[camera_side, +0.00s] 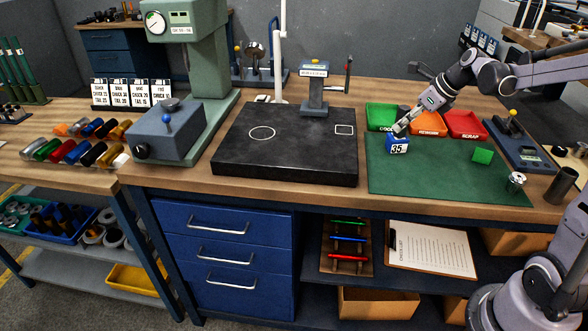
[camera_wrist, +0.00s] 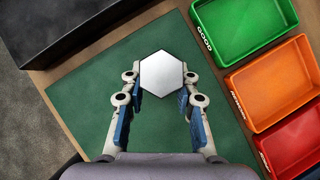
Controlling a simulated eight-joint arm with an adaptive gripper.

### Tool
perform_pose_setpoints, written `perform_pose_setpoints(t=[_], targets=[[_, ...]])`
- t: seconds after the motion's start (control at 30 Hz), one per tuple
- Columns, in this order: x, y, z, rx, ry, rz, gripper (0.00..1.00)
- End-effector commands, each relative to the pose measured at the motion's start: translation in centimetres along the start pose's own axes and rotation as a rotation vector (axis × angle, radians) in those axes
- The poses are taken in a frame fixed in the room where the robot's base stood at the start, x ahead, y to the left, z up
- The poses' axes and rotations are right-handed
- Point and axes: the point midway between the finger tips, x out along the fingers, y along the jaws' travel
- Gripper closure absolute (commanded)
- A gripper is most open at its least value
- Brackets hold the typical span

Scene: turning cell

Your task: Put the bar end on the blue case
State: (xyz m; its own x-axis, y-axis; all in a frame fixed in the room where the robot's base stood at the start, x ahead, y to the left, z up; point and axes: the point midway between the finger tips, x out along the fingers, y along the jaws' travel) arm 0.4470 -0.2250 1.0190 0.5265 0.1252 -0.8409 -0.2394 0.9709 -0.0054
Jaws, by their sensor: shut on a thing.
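The blue case (camera_side: 391,141), with a white label reading 35, stands on the green mat near its back left. My gripper (camera_side: 401,128) is directly above the case in the side view, pointing down at a slant. In the wrist view my gripper (camera_wrist: 161,80) is shut on the bar end (camera_wrist: 161,73), a light grey hexagonal piece seen face-on between the fingertips. The blue case does not show in the wrist view. The fingers hide most of the bar end in the side view, so I cannot tell whether it touches the case.
Green (camera_side: 383,116), orange (camera_side: 428,122) and red (camera_side: 465,124) trays stand behind the green mat (camera_side: 430,180). A green block (camera_side: 482,156) and a small metal part (camera_side: 516,181) are at the mat's right. A black plate (camera_side: 285,150) lies left. The mat's front is clear.

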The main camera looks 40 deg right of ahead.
Motion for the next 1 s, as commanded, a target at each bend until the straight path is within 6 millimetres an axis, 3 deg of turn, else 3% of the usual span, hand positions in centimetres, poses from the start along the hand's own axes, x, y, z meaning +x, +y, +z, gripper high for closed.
perform_pose_setpoints(t=[0.17,0.2,0.27,0.3,0.67,0.83,1.0], targets=[[0.2,0.0,-0.1,0.0,-0.002,0.0,1.0],[0.3,0.0,-0.2,0.0,0.0,0.0,0.68],[0.3,0.0,-0.1,0.0,0.0,0.0,0.5],[0.3,0.0,-0.1,0.0,0.0,0.0,0.48],[0.0,0.0,0.0,0.0,0.0,0.0,0.48],[-2.2,0.0,0.0,0.003,0.001,0.0,0.48],[-5.6,0.0,0.0,0.003,-0.001,0.0,0.48]])
